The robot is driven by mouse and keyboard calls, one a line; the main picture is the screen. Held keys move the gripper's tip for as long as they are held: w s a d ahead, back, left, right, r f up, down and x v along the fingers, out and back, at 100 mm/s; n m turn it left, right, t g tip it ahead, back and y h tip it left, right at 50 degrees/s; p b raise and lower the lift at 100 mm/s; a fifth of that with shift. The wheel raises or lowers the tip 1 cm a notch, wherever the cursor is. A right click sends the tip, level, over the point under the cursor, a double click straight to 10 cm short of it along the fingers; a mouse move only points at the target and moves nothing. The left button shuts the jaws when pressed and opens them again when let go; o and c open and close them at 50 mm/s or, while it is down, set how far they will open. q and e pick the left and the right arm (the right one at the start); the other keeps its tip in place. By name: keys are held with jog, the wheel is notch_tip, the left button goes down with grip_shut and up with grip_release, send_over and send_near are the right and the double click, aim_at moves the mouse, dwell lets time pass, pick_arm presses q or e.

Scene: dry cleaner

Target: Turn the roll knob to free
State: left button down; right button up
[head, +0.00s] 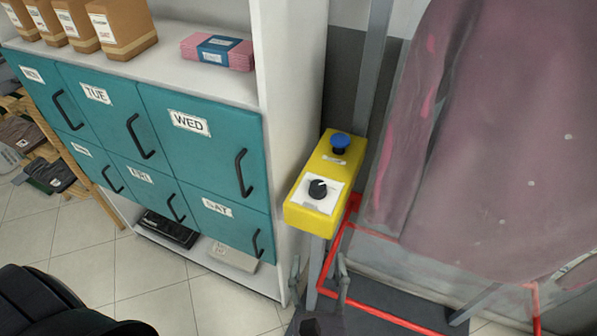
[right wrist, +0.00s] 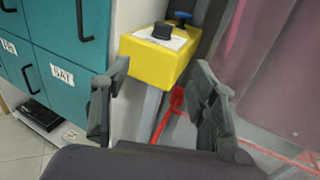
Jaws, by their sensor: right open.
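The roll knob (head: 318,188) is a black round knob on a white label plate (head: 331,205), at the near end of a yellow control box (head: 307,217). A light mark shows on the knob's right side, but the label's writing is too small to read. My right gripper (head: 319,264) is below and in front of the box, open and empty, apart from the knob. In the right wrist view the knob (right wrist: 163,31) shows on top of the yellow box (right wrist: 150,58), ahead of the two spread fingers (right wrist: 162,98). My left gripper is not in view.
A blue push button (head: 339,141) stands behind the knob on the same box. A white cabinet with teal drawers (head: 205,145) stands close on the left. A mauve garment (head: 490,140) hangs on the right, above a red line (head: 385,317). Tiled floor (head: 150,290) is open front left.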

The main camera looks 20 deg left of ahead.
jog(key=r, duration=0.1)
jog(key=p, duration=0.2)
send_near(318, 193)
jog(key=p+x, duration=0.2)
jog(key=x, duration=0.7)
jog(key=shift+w+a, duration=0.15)
jog(key=shift+w, duration=0.15)
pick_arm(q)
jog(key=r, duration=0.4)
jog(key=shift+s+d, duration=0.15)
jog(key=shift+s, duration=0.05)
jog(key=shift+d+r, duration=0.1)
pick_arm(e)
jog(key=shift+r, duration=0.1)
jog(key=shift+c, duration=1.3)
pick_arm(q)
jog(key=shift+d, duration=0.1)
pick_arm(e)
jog(key=c, duration=0.9)
